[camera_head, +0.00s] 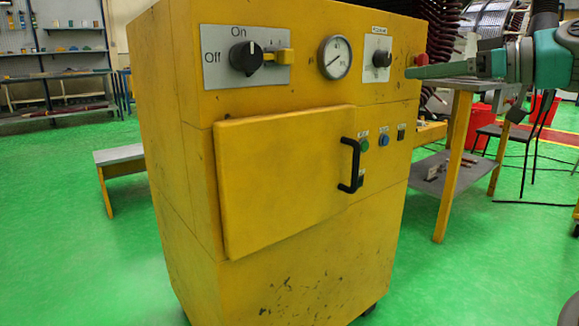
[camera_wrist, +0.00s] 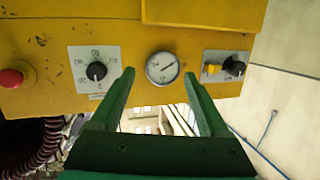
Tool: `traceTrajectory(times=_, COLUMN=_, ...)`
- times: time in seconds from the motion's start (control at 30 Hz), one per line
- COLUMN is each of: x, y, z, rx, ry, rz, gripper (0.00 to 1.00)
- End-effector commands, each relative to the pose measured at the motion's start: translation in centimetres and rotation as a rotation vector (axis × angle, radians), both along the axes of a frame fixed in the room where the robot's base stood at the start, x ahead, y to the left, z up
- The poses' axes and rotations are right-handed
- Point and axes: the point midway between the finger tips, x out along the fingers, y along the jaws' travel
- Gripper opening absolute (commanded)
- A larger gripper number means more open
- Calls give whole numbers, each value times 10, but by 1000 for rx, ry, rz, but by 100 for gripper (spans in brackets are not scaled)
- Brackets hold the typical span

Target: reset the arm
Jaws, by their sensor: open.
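My gripper (camera_head: 415,73) reaches in from the right edge in the head view, beside the upper right of a yellow machine cabinet (camera_head: 290,200). In the wrist view my gripper (camera_wrist: 157,84) shows two green fingers spread apart with nothing between them. Past the fingertips are the cabinet's round gauge (camera_wrist: 162,68), a black dial (camera_wrist: 96,71) and a red button (camera_wrist: 11,78). The wrist view is turned about upside down. In the head view the red button (camera_head: 421,60) lies close to the fingertips; I cannot tell whether they touch.
The cabinet's door (camera_head: 285,180) is shut, with a black handle (camera_head: 352,165). An On/Off knob (camera_head: 245,58) and a gauge (camera_head: 335,57) sit above it. A table (camera_head: 462,110) and a chair (camera_head: 520,130) stand at the right. Green floor (camera_head: 70,220) is clear at the left.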

Motion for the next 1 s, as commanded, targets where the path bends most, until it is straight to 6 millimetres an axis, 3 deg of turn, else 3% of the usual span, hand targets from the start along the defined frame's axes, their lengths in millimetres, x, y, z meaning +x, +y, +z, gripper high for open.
traceTrajectory(times=0.03, x=-5, y=22, z=-7, rx=-7, ry=52, rz=28, gripper=79)
traceTrajectory(times=0.2, x=-24, y=90, z=-44, rx=-55, ry=248, rz=79, gripper=79)
traceTrajectory(times=0.37, x=-51, y=142, z=-92, rx=-128, ry=433, rz=81, gripper=79)
traceTrajectory(times=0.5, x=-81, y=175, z=-145, rx=-213, ry=597, rz=53, gripper=79)
traceTrajectory(times=0.73, x=-141, y=196, z=-244, rx=-369, ry=848, rz=-62, gripper=79)
traceTrajectory(times=0.87, x=-179, y=190, z=-302, rx=-459, ry=979, rz=-163, gripper=79)
traceTrajectory(times=1.0, x=-224, y=171, z=-362, rx=-553, ry=1114, rz=-290, gripper=79)
